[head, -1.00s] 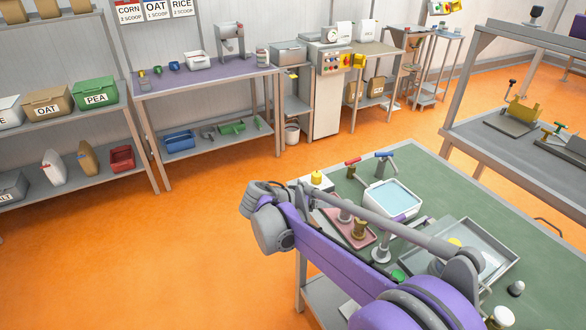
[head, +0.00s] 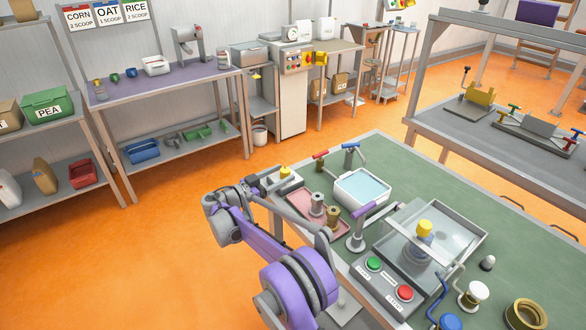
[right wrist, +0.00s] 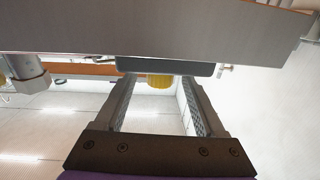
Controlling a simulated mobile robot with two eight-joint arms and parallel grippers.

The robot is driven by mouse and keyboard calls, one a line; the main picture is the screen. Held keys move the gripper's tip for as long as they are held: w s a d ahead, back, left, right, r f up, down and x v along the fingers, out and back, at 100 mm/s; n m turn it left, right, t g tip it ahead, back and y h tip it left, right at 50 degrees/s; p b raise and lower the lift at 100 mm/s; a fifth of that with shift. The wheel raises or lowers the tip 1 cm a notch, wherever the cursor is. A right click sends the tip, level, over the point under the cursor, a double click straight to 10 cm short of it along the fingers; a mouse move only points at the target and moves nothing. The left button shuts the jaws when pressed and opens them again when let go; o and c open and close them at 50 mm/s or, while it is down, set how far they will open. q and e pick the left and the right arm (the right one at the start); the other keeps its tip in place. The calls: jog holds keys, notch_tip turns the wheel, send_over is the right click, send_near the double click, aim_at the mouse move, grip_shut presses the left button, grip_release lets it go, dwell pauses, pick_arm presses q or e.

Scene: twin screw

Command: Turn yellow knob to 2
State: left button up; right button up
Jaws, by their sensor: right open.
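A yellow knob (head: 285,172) sits on a small pale box (head: 277,182) at the left corner of the green table in the head view. In the right wrist view the yellow ribbed knob (right wrist: 160,82) shows between the fingertips, against a dark grey plate. My right gripper (head: 258,188) is beside the box, at its left. In the right wrist view its two fingers (right wrist: 157,78) are apart, with a gap on both sides of the knob. Any number marks around the knob are too small or hidden to read. My left gripper is not in view.
A pink tray (head: 296,191) with metal posts and a white basin (head: 362,200) stand close to the box. A control box (head: 370,280) with green and red buttons and a yellow-topped part (head: 425,229) are farther right. The orange floor left of the table is clear.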

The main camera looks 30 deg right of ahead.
jog(key=d, duration=0.5)
jog(key=shift+w+d, duration=0.15)
jog(key=shift+w, duration=0.25)
grip_shut()
